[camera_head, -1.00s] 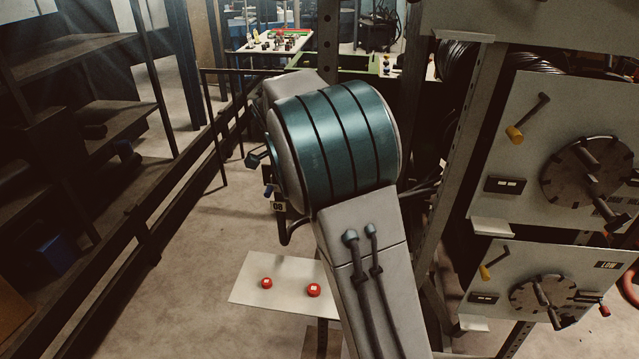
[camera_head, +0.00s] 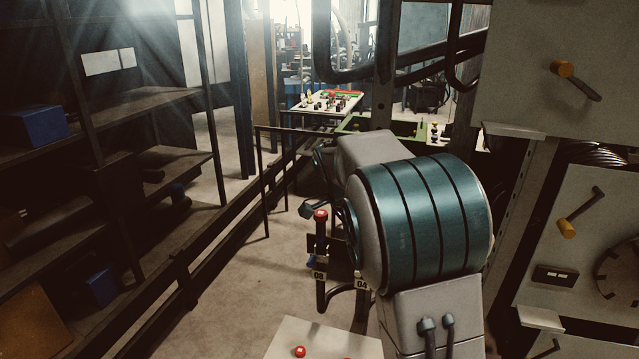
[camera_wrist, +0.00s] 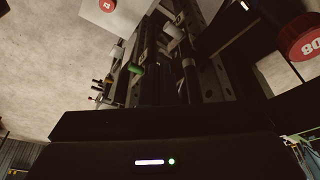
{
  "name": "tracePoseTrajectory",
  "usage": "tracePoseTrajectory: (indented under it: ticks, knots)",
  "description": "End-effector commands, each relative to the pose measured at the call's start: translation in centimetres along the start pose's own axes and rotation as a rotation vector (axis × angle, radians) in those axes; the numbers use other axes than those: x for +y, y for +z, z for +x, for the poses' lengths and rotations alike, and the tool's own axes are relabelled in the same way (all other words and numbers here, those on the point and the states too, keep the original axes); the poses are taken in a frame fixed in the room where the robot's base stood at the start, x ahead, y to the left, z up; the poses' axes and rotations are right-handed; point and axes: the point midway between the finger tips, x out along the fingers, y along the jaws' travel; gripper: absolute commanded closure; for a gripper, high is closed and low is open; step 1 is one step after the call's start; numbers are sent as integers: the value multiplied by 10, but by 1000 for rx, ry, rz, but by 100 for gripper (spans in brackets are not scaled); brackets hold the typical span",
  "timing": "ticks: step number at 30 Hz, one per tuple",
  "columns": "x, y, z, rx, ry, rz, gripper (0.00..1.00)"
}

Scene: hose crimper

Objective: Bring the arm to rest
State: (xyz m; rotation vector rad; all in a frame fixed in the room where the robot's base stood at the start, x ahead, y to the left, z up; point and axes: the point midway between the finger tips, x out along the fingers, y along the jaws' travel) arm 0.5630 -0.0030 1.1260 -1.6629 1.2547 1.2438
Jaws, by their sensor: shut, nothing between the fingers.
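My arm crosses the middle of the camera_head view, with a big teal banded joint (camera_head: 425,215) above a grey link (camera_head: 435,305). My gripper (camera_wrist: 160,122) shows in the wrist view as a dark housing with a lit white strip and a green dot. It is shut and empty; its fingertips are hard to make out against the dark metal behind. In the camera_head view, the arm's far end is largely hidden behind the teal joint.
A red-capped post (camera_head: 320,216) with number tags stands beside the teal joint. A white plate (camera_head: 320,338) with red buttons lies low in front. Panels with yellow-knobbed levers (camera_head: 567,228) are at right, dark shelves (camera_head: 140,110) at left. Open floor (camera_head: 235,290) lies between.

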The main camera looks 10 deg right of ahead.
Motion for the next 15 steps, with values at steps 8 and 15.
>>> tracePoseTrajectory:
  ticks: [8,15]
  knots:
    - [86,7,-24,-120,-123,-363,100]
    - [161,32,-34,-127,-257,-715,100]
